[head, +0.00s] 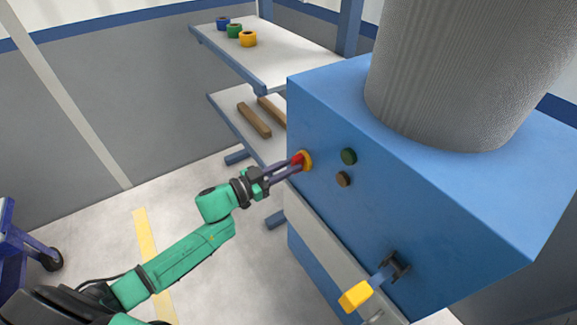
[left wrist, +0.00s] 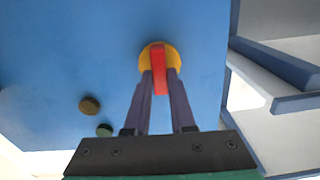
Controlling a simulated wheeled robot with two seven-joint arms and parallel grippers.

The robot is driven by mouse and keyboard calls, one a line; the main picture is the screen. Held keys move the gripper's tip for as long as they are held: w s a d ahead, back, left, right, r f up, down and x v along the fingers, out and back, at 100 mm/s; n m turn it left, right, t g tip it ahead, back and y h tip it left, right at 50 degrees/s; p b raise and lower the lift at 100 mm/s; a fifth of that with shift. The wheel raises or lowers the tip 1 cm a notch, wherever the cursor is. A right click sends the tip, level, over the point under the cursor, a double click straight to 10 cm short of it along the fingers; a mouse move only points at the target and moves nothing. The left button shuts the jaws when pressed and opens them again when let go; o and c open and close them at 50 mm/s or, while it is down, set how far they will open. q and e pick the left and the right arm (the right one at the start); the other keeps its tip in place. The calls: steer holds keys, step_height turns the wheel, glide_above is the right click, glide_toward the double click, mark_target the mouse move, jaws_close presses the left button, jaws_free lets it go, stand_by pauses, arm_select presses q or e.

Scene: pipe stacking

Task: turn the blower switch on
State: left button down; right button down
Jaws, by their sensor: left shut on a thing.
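The blower is a blue box (head: 420,210) with a large grey ribbed cylinder (head: 465,75) on top. Its front face carries a rotary switch with a yellow round base and a red handle (head: 297,159). In the left wrist view the red handle (left wrist: 159,72) stands in front of the yellow base (left wrist: 151,50). My left gripper (head: 289,168) reaches the switch from the left, and its two fingers (left wrist: 160,80) are shut on the red handle, one on each side. My right gripper is not in view.
A green button (head: 349,156) and a brown button (head: 343,179) sit right of the switch. A yellow-ended lever (head: 356,295) sticks out lower on the box. Behind stands a shelf (head: 280,60) with tape rolls and brown bars. The floor at left is mostly clear.

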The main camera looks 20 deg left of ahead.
arm_select(q)
steer(key=shift+s+d+f+m+b, duration=0.15)
steer(key=shift+m+b, duration=0.7)
steer(key=shift+m, duration=2)
steer(key=shift+f+m+b, duration=0.1)
steer(key=shift+m+b, duration=0.7)
steer(key=shift+m, duration=2.1)
steer(key=shift+s+d+f+m+b, duration=0.15)
steer(key=shift+m+b, duration=0.7)
steer(key=shift+m, duration=2)
steer(key=shift+w, duration=0.1)
steer(key=c, duration=0.8)
jaws_free()
steer(key=shift+o, duration=0.2)
steer(key=shift+a, duration=0.1)
